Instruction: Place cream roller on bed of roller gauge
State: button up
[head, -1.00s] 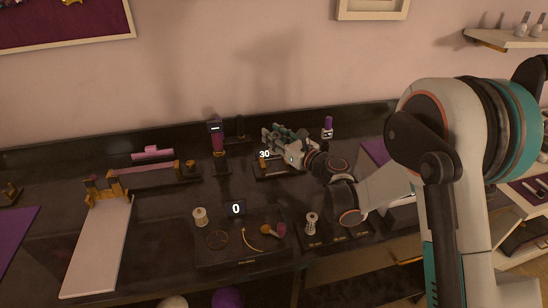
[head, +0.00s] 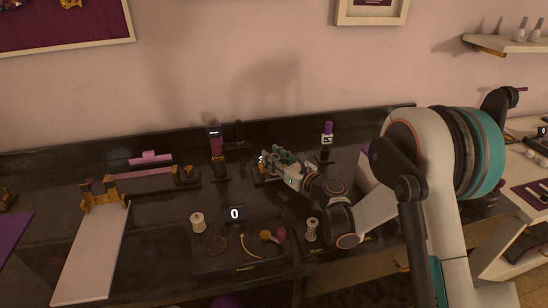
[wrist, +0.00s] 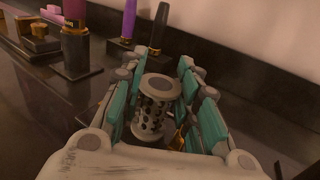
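In the wrist view a pale perforated roller (wrist: 155,105) stands upright between the teal-padded fingers of my gripper (wrist: 158,75). Its pads lie close along both sides, and I cannot tell whether they press on it. In the head view my gripper (head: 280,160) is low at the back of the counter, over a small dark-based stand (head: 258,177) with a brass part, which may be the roller gauge and is mostly hidden. A cream spool-like roller (head: 197,222) and a pale perforated roller (head: 312,230) stand near the front of the counter.
A dark purple tube on a stand (head: 216,147) is left of my gripper. A purple-capped bottle (head: 327,138) stands to the right. A brass-ended rack with a pink bar (head: 140,175) and a white board (head: 92,252) lie left. A dark tray (head: 220,264) holds small tools.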

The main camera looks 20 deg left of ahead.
jog(key=o, duration=0.3)
jog(key=shift+o, duration=0.2)
jog(key=shift+d+r, duration=0.1)
jog(key=shift+r, duration=0.05)
jog(key=p+v, duration=0.3)
jog(key=v, duration=0.8)
jog(key=shift+s+d, duration=0.25)
jog(key=shift+d, duration=0.1)
